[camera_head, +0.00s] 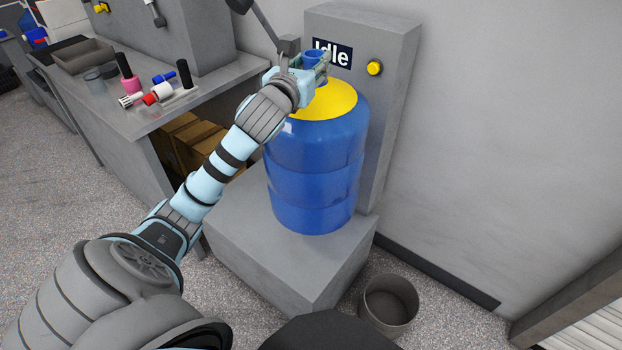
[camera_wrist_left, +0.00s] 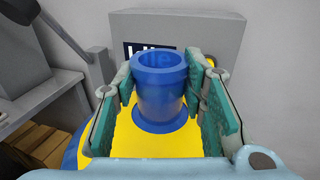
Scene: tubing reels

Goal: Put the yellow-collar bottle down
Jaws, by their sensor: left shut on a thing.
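The yellow-collar bottle (camera_head: 315,180) is a large blue bottle with a yellow shoulder and a blue neck. It is upright over the grey block (camera_head: 270,255) in the head view; I cannot tell whether its base touches the block. My left gripper (camera_head: 312,63) is at the bottle's top. In the left wrist view the fingers of my left gripper (camera_wrist_left: 165,95) stand on both sides of the blue neck (camera_wrist_left: 160,85), shut on it, with the yellow collar (camera_wrist_left: 140,140) below. My right gripper is not in view.
A grey panel (camera_head: 390,100) with an "Idle" sign and a yellow button (camera_head: 375,67) stands behind the bottle. A workbench (camera_head: 135,115) with small tools is at left. A round bin (camera_head: 388,303) stands on the floor at the block's right front.

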